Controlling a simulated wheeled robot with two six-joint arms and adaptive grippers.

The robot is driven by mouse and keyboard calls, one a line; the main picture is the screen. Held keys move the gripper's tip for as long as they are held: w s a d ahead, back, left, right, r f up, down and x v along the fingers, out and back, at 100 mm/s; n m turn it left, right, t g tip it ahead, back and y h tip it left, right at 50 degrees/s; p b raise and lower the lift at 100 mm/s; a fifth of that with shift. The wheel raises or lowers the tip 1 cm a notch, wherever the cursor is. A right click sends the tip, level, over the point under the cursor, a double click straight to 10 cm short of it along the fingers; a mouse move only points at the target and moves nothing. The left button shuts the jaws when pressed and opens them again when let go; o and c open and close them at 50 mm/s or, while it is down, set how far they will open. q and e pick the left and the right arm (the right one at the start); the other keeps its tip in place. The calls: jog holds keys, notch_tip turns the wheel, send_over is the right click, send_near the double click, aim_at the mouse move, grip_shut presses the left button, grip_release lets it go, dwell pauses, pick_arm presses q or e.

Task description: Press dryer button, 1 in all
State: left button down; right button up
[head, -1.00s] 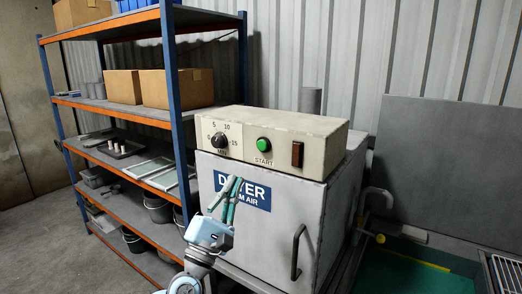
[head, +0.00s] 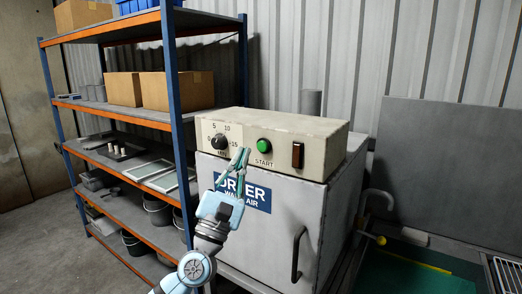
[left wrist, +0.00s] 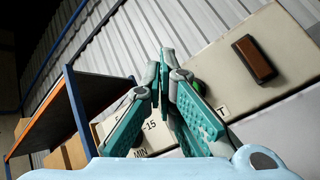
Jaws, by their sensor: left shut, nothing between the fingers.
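The dryer (head: 275,215) is a pale box with a cream control panel on top. The green START button (head: 264,146) is on the panel's front, right of the black timer knob (head: 220,142). My left gripper (head: 242,152) is shut and empty, pointing up in front of the panel between knob and button, slightly below and left of the button. In the left wrist view, the shut fingertips (left wrist: 166,55) cover most of the button; only a green sliver (left wrist: 196,85) shows beside them. I cannot tell whether they touch it. My right gripper is not in view.
A brown rocker switch (head: 297,155) is right of the button; it also shows in the left wrist view (left wrist: 254,60). A dark door handle (head: 298,253) sticks out below. A blue and orange shelf rack (head: 170,120) with boxes stands at the left.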

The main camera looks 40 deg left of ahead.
aim_at(262, 146)
pick_arm(q)
jog(key=shift+w+b, duration=0.65)
jog(key=shift+w, duration=1.75)
jog(key=shift+w, duration=0.15)
jog(key=shift+w, duration=0.3)
